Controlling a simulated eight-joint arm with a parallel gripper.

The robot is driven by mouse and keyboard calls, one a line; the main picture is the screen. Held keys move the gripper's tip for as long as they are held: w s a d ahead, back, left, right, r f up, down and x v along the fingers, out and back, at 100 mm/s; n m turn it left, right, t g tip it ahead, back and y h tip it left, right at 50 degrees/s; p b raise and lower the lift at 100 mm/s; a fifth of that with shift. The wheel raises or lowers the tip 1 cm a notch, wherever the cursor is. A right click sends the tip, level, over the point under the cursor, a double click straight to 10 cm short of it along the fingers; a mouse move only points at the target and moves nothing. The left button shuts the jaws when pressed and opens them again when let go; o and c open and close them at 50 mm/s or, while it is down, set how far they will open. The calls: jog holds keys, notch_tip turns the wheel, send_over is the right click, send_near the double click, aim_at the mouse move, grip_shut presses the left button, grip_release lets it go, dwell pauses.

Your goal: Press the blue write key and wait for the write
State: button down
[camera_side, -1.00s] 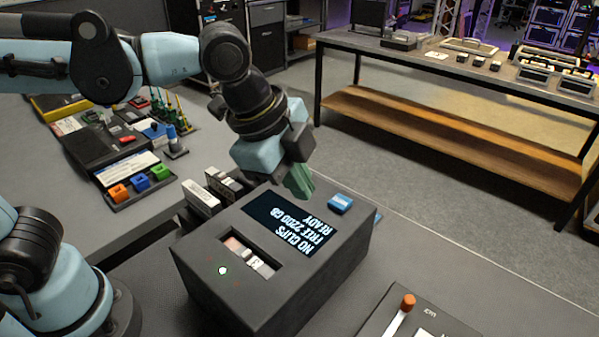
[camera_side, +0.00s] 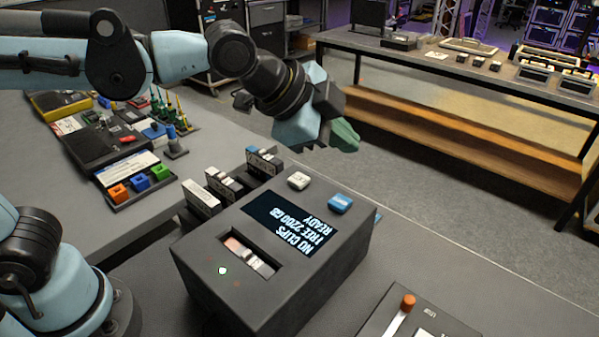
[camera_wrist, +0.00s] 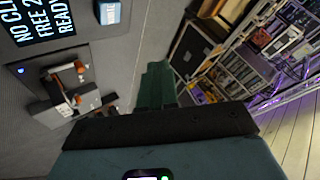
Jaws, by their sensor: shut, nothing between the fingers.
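The blue key (camera_side: 340,204) sits on the top face of a dark box (camera_side: 205,262), at the box's far right corner. It also shows at the top of the wrist view (camera_wrist: 110,12). A white key (camera_side: 299,180) is beside it. The box's screen (camera_side: 287,223) reads "NO CLIPS", "FREE 2200 GB" and "READY". My gripper (camera_side: 346,137) is shut and empty, with green fingers. It is in the air above and beyond the blue key, apart from it. In the wrist view the green fingers (camera_wrist: 156,88) point away from the key.
A slot in the box top holds a white-and-reddish cartridge (camera_side: 248,258). Several cartridges (camera_side: 203,197) stand behind the box. A panel with an orange-tipped lever (camera_side: 407,302) lies at front right. A tray with coloured blocks (camera_side: 139,185) is on the left. The air around my gripper is clear.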

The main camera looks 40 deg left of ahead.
aim_at(335, 203)
jog(key=shift+f, duration=3.95)
jog(key=shift+f, duration=0.2)
jog(key=shift+f, duration=0.25)
jog(key=shift+f, duration=0.5)
jog(key=shift+r, duration=0.95)
jog(key=shift+r, duration=2.5)
